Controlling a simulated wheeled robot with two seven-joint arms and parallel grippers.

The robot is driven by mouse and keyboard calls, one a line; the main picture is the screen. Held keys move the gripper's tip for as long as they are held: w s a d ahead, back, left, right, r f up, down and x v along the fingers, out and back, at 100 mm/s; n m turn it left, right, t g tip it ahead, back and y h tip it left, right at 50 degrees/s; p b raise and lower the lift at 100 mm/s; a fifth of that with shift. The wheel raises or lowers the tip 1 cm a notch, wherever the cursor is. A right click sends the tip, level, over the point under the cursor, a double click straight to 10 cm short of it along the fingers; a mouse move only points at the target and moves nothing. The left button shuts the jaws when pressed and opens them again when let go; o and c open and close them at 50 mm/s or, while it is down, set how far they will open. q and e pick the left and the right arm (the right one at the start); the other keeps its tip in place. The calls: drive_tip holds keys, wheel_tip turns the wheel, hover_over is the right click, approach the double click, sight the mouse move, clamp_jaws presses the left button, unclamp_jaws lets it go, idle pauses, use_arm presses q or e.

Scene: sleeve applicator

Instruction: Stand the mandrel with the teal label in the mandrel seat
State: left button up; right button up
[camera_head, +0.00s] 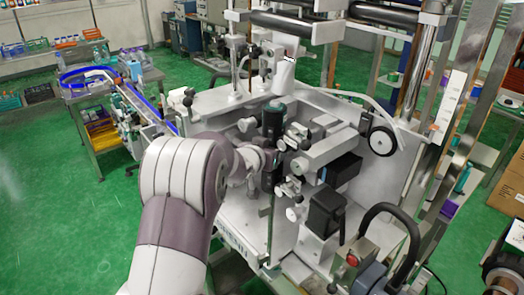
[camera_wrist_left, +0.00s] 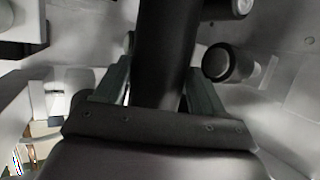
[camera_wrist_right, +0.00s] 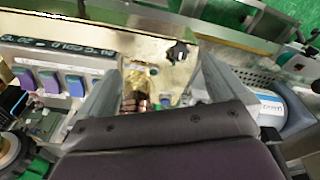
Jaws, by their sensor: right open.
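A dark upright cylinder, which looks like the mandrel (camera_head: 273,121), stands inside the machine in the head view, with my left gripper (camera_head: 271,160) at its lower part. In the left wrist view the dark mandrel (camera_wrist_left: 166,50) fills the space between the fingers of my left gripper (camera_wrist_left: 160,75), which appears shut on it. I cannot clearly make out a teal label on it. The mandrel seat cannot be told apart, and my arm hides part of that area. My right gripper (camera_wrist_right: 165,80) is open and empty in the right wrist view and outside the head view.
Machine blocks and a black motor (camera_head: 326,211) crowd the right of the mandrel. A short dark cylinder (camera_wrist_left: 222,63) lies close to the right finger in the left wrist view.

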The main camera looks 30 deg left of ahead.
use_arm(q)
drive_tip(key=shift+d+f, duration=0.2)
drive_tip(key=shift+f, duration=0.15)
drive_tip(key=shift+o, duration=0.2)
drive_tip(key=shift+s+b, duration=0.35)
drive_tip(key=shift+b, duration=0.15)
use_arm(e)
drive_tip(key=w+d+f, duration=0.2)
drive_tip(key=w+f, duration=0.1)
use_arm(q)
drive_tip(key=s+a+r+p, duration=0.1)
drive_tip(key=s+r+p, duration=0.1)
drive_tip(key=s, duration=0.8)
drive_tip(key=s+a+r+p, duration=0.2)
drive_tip(key=s+r+p, duration=0.1)
drive_tip(key=s, duration=0.7)
drive_tip(key=shift+s+a, duration=0.15)
drive_tip(key=shift+a, duration=0.05)
use_arm(e)
wheel_tip(320, 180, up, 7)
drive_tip(key=s+a, duration=0.1)
drive_tip(key=shift+f, duration=0.15)
